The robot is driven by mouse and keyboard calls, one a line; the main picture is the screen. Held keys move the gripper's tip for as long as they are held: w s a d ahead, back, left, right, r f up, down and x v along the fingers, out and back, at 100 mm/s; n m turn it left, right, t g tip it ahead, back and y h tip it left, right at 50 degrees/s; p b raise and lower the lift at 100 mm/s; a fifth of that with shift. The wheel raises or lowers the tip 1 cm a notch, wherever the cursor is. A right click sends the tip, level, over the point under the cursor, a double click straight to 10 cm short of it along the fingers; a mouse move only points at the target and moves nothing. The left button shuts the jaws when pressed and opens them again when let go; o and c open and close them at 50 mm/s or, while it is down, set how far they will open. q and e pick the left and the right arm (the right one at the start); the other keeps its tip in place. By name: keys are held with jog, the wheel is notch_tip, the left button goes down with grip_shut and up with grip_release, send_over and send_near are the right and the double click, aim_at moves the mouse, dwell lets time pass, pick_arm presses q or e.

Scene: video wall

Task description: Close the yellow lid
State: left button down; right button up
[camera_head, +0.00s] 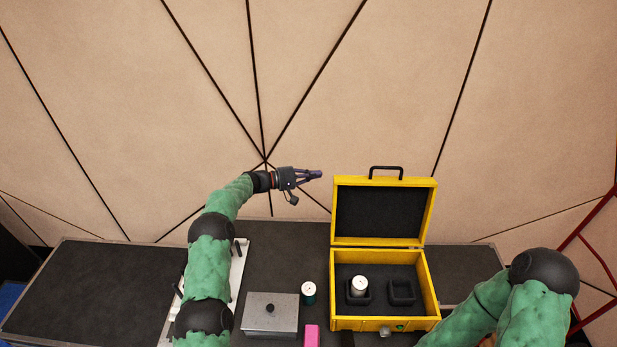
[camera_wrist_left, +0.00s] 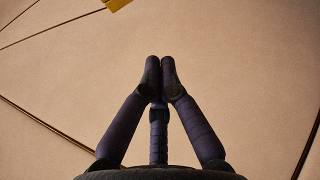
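The yellow lid (camera_head: 333,213) of the yellow case (camera_head: 382,322) stands open and upright at the back of the case, its dark foam lining facing me and a black handle on top. My left gripper (camera_head: 319,174) is raised to the left of the lid's top corner, apart from it, pointing right. In the left wrist view its fingertips (camera_wrist_left: 160,64) are together with nothing between them. A yellow corner of the lid (camera_wrist_left: 117,4) shows at the top of that view. My right arm comes in at the lower right; its gripper is out of the picture.
In the case, a white canister (camera_head: 359,285) sits in the left holder; the right holder (camera_head: 401,292) is empty. Left of the case are a green and white canister (camera_head: 308,292), a grey lidded box (camera_head: 270,315) and a pink block (camera_head: 311,335). The dark table (camera_head: 100,290) is clear at left.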

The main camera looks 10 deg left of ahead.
pick_arm(q)
jog(key=shift+s+d+r+p, duration=0.1)
jog(key=shift+s+d+p, duration=0.1)
jog(key=shift+d, duration=0.7)
jog(key=shift+s+d+r+p, duration=0.1)
jog(key=shift+s+d, duration=0.05)
jog(key=shift+d, duration=0.8)
jog(key=shift+s+d+r+p, duration=0.1)
jog(key=shift+s+d+p, duration=0.1)
jog(key=shift+d, duration=0.7)
jog(key=shift+s, duration=0.15)
